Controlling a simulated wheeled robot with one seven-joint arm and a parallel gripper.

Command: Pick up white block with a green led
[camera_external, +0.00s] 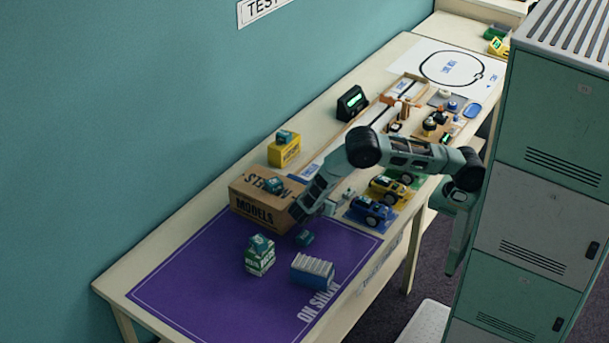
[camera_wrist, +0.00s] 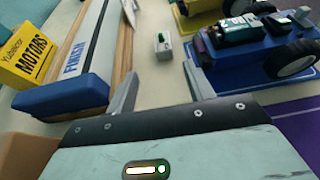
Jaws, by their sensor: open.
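The small white block with a green part on it (camera_wrist: 162,46) stands on the pale table in the camera_wrist view. It is just beyond my gripper (camera_wrist: 160,76), roughly in line with the gap between the two fingers. The fingers are apart with nothing between them, and they do not touch the block. In the camera_external view my arm reaches over the table, with its end beside the cardboard box. The fingertips and the block are too small or hidden to make out clearly there.
A wooden track with a blue FINISH end (camera_wrist: 62,97) lies left of the block, and a blue toy car (camera_wrist: 262,48) stands right. A yellow MOTORS box (camera_wrist: 28,62) is further left. The cardboard box (camera_external: 252,207) and purple mat (camera_external: 190,283) are near my arm's end.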

